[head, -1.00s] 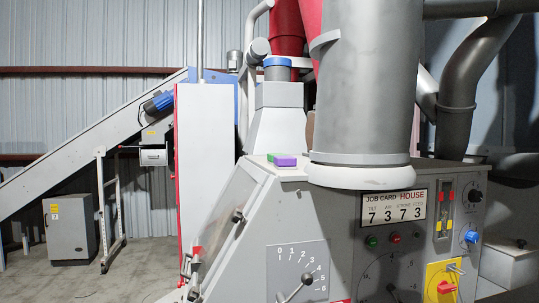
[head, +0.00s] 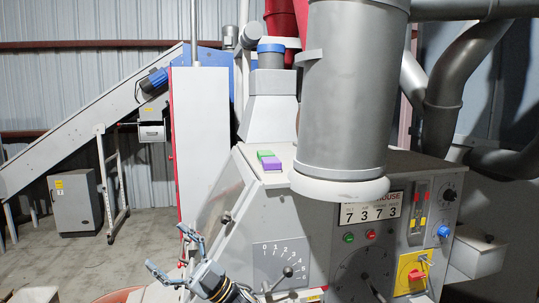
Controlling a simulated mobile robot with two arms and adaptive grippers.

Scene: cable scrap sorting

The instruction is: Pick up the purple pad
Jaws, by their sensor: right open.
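The purple pad (head: 272,164) lies on the flat top of the grey machine, left of the big grey cylinder. A green pad (head: 264,154) lies right beside it, at its upper left; I cannot tell whether they touch. My right gripper (head: 166,248) is at the bottom of the view, in front of the machine's sloping left side. Its fingers are spread and empty, pointing up and left. It is well below and left of the purple pad, apart from it. My left gripper does not show.
The grey cylinder (head: 345,100) with its pale base ring stands close to the right of the pads. A white hopper (head: 270,110) rises behind them. The front panel has a lever (head: 288,271) and knobs. Open floor lies at the left.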

